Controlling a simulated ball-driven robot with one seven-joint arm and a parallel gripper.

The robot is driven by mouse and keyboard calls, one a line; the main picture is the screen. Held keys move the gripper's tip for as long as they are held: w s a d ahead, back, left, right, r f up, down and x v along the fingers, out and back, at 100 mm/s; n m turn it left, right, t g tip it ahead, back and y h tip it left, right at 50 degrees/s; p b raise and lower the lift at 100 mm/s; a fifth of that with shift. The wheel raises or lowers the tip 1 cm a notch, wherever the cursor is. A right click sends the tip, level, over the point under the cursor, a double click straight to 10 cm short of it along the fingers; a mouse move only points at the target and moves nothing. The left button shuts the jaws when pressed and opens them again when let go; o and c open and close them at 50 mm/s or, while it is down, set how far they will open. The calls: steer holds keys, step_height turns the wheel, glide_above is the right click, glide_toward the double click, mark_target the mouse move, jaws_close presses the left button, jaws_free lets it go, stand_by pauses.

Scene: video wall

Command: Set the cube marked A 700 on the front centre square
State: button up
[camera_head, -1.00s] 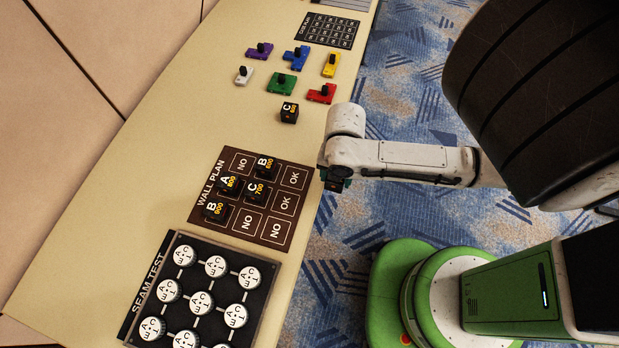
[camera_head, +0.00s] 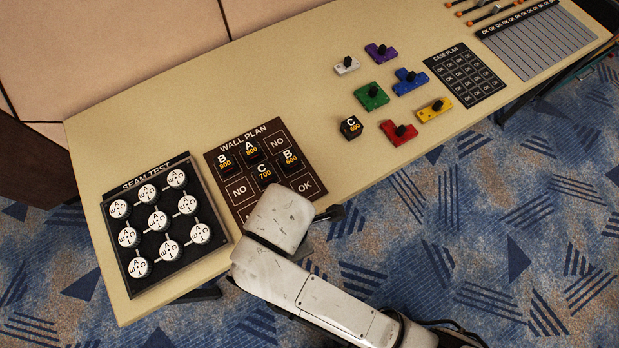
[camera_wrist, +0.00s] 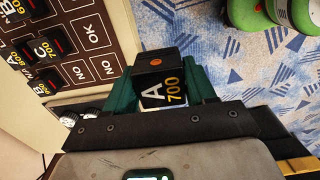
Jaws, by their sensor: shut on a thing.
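My gripper (camera_wrist: 162,90) is shut on the black cube marked A 700 (camera_wrist: 151,78), between its two teal fingers in the wrist view. Its orange-dotted face and its marked face show. In that view the cube is apart from the WALL PLAN board (camera_wrist: 110,50), beside its front edge. The front centre square (camera_wrist: 95,33) reads OK and is bare. In the head view my arm hides that square, my fingers and the held cube. The board (camera_head: 277,127) bears cubes B 900 (camera_head: 225,163), A 800 (camera_head: 252,151), C 700 (camera_head: 264,174) and B 600 (camera_head: 290,160).
The SEAM TEST tray (camera_head: 113,230) with several white discs stands left of the board. Cube C 600 (camera_head: 351,128) stands to its right, before several coloured knobbed pieces (camera_head: 371,97). The CASE PLAN sheet (camera_head: 464,75) lies farther right.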

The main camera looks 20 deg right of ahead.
steer(key=shift+w+r, duration=0.15)
steer(key=shift+r, duration=0.05)
steer(key=w+f, duration=0.3)
steer(key=w, duration=0.1)
steer(key=w+f+b, duration=0.1)
steer(key=w+f, duration=0.2)
steer(key=w, duration=0.1)
steer(key=w+f+b, duration=0.1)
steer(key=w+f, duration=0.1)
steer(key=w, duration=0.3)
steer(key=shift+a+f, duration=0.25)
steer(key=shift+f, duration=0.15)
steer(key=shift+w+f, duration=0.35)
steer(key=shift+f, duration=1.65)
steer(key=o, duration=1.1)
steer(key=shift+c, duration=0.2)
